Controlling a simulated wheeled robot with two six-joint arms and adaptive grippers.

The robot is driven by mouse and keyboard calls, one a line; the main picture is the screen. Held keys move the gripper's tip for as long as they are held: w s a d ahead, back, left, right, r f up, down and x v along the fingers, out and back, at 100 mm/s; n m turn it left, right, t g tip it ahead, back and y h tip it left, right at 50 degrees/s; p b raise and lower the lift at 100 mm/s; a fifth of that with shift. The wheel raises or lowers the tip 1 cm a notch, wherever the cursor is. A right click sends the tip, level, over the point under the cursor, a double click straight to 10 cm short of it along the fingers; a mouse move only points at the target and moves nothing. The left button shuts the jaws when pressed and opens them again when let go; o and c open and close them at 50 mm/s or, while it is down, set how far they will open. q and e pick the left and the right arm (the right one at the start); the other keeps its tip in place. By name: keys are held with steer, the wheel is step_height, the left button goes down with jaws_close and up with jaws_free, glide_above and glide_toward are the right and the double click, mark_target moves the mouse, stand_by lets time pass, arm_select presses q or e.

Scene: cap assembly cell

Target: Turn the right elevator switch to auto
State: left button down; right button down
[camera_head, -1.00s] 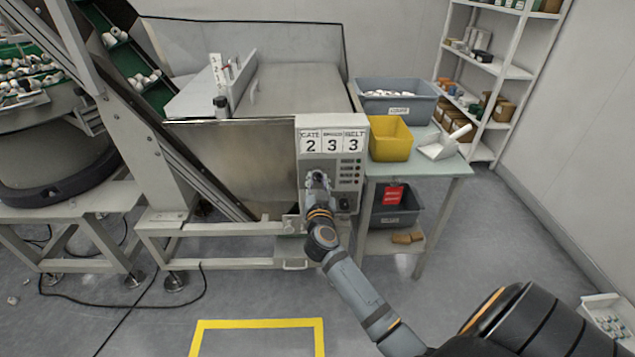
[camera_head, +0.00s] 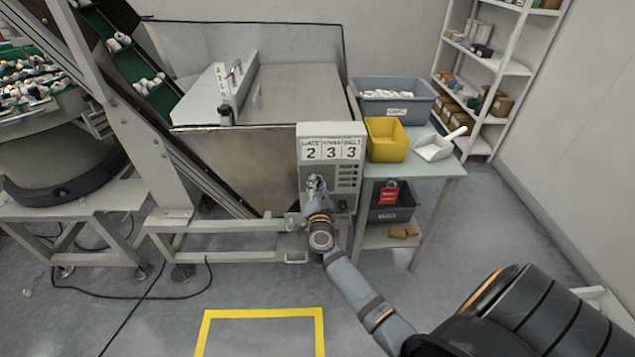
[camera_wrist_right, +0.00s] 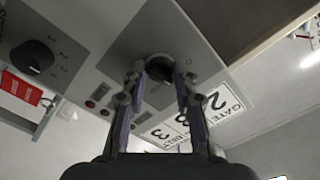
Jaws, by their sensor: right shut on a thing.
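The grey control box (camera_head: 318,168) stands at the front of the hopper, with cards reading 2, 3, 3 on top and a column of small buttons. My right gripper (camera_head: 315,183) is at the left part of its front. In the right wrist view, its two fingers (camera_wrist_right: 160,82) are closed around a dark round switch knob (camera_wrist_right: 160,67) on the panel. The fingers partly hide the knob, and I cannot read its setting. A second dark knob (camera_wrist_right: 32,57) with numbers around it is apart from the fingers. My left gripper is not in view.
A side table (camera_head: 437,170) right of the box holds a yellow bin (camera_head: 386,141), a grey bin (camera_head: 398,104) and a white scoop (camera_head: 437,147). A dark bin with a red tag (camera_head: 389,194) is below. Yellow floor tape (camera_head: 263,313) marks clear floor in front.

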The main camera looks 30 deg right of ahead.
steer(key=shift+m+p, duration=0.3)
steer(key=shift+m, duration=0.5)
steer(key=c, duration=1.1)
jaws_free()
steer(key=shift+o, duration=0.2)
steer(key=v, duration=1.2)
steer(key=shift+f, duration=0.1)
